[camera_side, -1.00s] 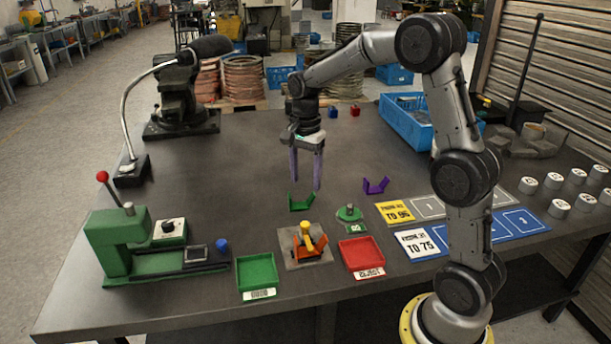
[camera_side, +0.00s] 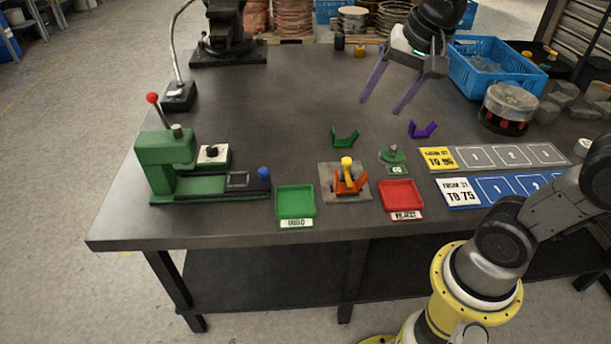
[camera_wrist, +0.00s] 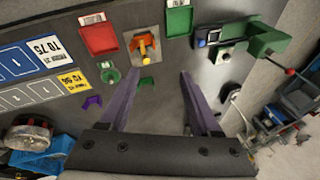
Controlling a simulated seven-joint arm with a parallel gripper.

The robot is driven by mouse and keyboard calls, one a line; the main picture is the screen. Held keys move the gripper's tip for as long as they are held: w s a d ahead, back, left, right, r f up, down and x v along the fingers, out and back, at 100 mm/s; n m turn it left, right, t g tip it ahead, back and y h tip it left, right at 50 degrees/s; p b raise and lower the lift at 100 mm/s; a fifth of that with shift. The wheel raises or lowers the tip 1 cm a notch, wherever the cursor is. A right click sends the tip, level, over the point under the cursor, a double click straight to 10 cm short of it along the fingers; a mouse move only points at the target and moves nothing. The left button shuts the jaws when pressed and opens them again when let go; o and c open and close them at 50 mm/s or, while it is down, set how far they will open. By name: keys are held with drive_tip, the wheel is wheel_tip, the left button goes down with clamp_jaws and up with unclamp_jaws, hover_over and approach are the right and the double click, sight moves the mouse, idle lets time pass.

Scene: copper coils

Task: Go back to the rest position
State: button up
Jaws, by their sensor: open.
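My gripper (camera_side: 381,107) hangs over the back right part of the table in the side view, beside the blue crate (camera_side: 481,78). Its two purple fingers are spread apart with nothing between them. In the wrist view the open fingers (camera_wrist: 157,76) point towards the fixtures. An orange clamp fixture (camera_side: 350,182) with a yellow knob sits on a grey plate at the table's front. A green V-shaped piece (camera_side: 345,137) and a purple V-shaped piece (camera_side: 423,130) lie behind it. My fingers are apart from all of these.
A green press (camera_side: 167,160) stands at the left. A green tray (camera_side: 296,200) and a red reject tray (camera_side: 401,194) flank the orange fixture. Yellow (camera_side: 440,158) and blue (camera_side: 458,192) label mats lie at the right. The left middle of the table is clear.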

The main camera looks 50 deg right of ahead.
drive_tip(key=s+a+f+n, duration=0.1)
drive_tip(key=s+f+n, duration=0.1)
drive_tip(key=s+n, duration=0.3)
drive_tip(key=s+a+f+n+t, duration=0.1)
drive_tip(key=s+f+n, duration=0.2)
drive_tip(key=s+n, duration=0.2)
drive_tip(key=shift+s+a+f+n, duration=0.15)
drive_tip(key=shift+s+a+n, duration=0.15)
drive_tip(key=shift+n, duration=0.4)
